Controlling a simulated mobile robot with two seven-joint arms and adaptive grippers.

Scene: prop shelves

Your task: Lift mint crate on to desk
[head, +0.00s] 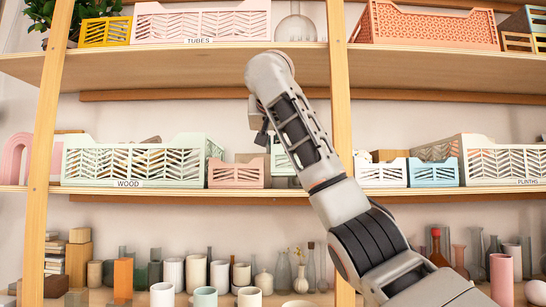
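A large mint crate (135,163) with slatted sides and a WOOD label stands on the middle shelf (215,194), left of centre. A smaller mint crate (281,165) shows partly behind my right arm on the same shelf. My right arm reaches up from the lower right across the shelves. A dark part of my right gripper (262,134) shows below the bent wrist, to the right of the WOOD crate in the picture. Its fingers are mostly hidden, so I cannot tell whether they are open or shut. My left gripper is out of view. No desk is visible.
A pink crate (236,174) stands right of the WOOD crate. White (381,174), blue (433,174) and cream PLINTHS (500,163) crates stand further right. Wooden uprights (340,110) divide the shelves. Many vases and cups, such as a white cup (162,295), crowd the bottom shelf.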

